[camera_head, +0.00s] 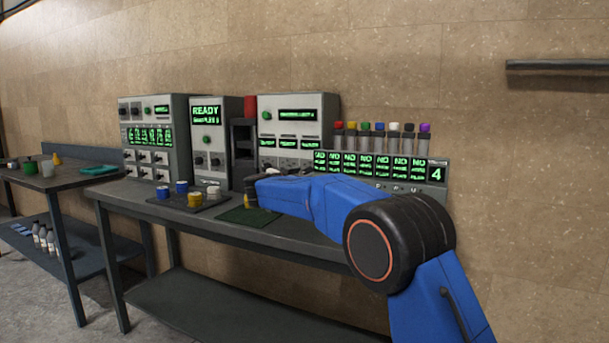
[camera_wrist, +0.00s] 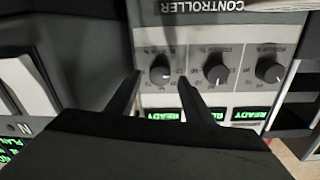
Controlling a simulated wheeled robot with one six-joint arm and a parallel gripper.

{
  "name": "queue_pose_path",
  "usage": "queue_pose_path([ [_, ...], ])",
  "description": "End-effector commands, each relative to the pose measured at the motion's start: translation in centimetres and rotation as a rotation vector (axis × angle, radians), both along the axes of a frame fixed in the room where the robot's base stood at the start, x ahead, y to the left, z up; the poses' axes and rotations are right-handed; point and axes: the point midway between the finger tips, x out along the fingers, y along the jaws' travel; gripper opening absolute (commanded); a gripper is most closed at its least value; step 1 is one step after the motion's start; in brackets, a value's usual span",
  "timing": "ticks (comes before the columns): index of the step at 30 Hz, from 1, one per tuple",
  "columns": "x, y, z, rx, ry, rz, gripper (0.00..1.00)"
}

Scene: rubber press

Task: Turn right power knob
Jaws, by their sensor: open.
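A controller panel with a row of three black knobs shows upside down in the wrist view; its "CONTROLLER" lettering (camera_wrist: 203,5) is inverted. The left knob in that picture (camera_wrist: 160,72) is the right one with the lettering upright. My gripper (camera_wrist: 160,79) is open, with one fingertip on each side of this knob. I cannot tell whether either finger touches it. The middle knob (camera_wrist: 216,70) and the far knob (camera_wrist: 269,70) are outside the fingers. In the head view the grey controller box (camera_head: 298,120) stands on the bench, its lower part partly behind my arm.
Green "READY" displays (camera_wrist: 247,114) lie beside the knobs. In the head view, a vial rack with green displays (camera_head: 436,174) is right of the controller. A dark tray (camera_head: 215,199) with blue and yellow containers lies at left, and a green mat (camera_head: 243,216) is in front.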

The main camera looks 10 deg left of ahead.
Motion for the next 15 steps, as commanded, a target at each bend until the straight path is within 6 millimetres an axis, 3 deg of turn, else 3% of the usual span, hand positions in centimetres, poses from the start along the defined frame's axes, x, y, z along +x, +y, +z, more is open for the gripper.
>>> queue_pose_path([
  [13,1.03,-0.41,-0.05,-0.001,0.001,0.001,0.47],
  [14,1.03,-0.4,-0.06,-0.001,0.001,0.001,0.45],
  [15,1.03,-0.41,-0.05,-0.001,0.001,0.001,0.35],
])
